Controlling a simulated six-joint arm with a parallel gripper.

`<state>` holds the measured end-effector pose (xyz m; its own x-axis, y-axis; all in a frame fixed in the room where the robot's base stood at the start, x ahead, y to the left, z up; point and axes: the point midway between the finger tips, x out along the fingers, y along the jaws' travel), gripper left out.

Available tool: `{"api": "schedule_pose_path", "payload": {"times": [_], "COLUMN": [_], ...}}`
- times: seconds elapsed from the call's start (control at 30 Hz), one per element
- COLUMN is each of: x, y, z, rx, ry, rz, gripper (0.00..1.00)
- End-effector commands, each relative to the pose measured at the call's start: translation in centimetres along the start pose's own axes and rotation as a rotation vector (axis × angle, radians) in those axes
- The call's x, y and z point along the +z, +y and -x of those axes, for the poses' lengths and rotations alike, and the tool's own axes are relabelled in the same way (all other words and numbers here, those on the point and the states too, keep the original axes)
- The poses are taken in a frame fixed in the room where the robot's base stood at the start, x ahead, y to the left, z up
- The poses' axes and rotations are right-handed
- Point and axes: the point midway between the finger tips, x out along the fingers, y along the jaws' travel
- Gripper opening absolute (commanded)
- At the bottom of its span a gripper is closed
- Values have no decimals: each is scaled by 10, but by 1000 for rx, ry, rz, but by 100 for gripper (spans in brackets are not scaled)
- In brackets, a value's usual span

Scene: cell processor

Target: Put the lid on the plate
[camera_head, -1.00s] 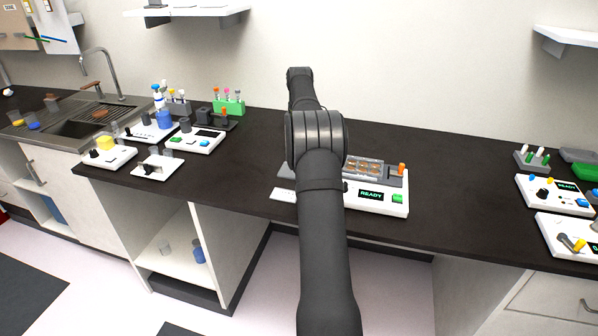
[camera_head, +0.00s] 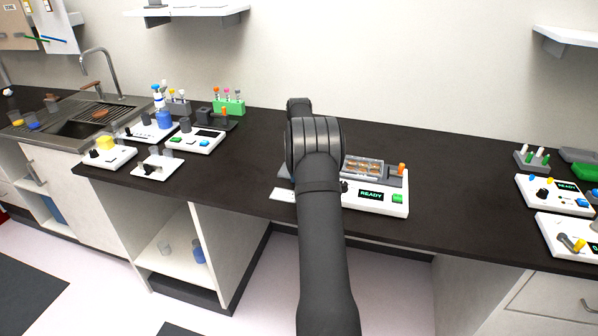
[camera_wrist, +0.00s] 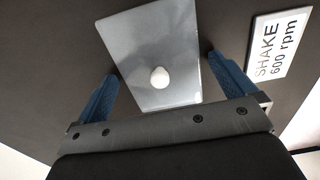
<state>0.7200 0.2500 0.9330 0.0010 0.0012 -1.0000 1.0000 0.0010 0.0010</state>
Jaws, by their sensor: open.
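The lid (camera_wrist: 140,35) is a flat grey rectangular panel with a round white knob (camera_wrist: 160,77). In the wrist view it lies on the dark counter. My gripper (camera_wrist: 160,68) is open, with its blue fingers on either side of the knob. I cannot tell how high the fingertips are above the counter. The plate (camera_head: 363,166) is a clear tray with orange contents, sitting on the white device (camera_head: 397,207) with the READY display. In the head view my arm covers my gripper and much of the lid.
A white card reading SHAKE 600 rpm (camera_wrist: 277,44) lies beside the lid. An orange-topped part (camera_head: 401,169) stands at the device's right end. Several small devices stand at the left and right of the counter.

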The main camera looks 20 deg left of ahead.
Motion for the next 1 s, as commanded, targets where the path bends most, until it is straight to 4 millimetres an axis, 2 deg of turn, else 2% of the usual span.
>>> {"api": "schedule_pose_path", "payload": {"times": [0.03, 0.2, 0.57, 0.73, 0.87, 1.0], "x": [0, 0, 0, 0, 1, 35], "y": [0, 0, 0, 1, 1, -6], "z": [0, 0, 4, 22, 46, 63], "rx": [0, 0, 0, 2, 3, 1], "ry": [0, 0, 0, 0, 0, -1], "rz": [0, 0, 0, -1, -2, -5], "gripper": [94, 63, 63, 63, 63, 63]}}
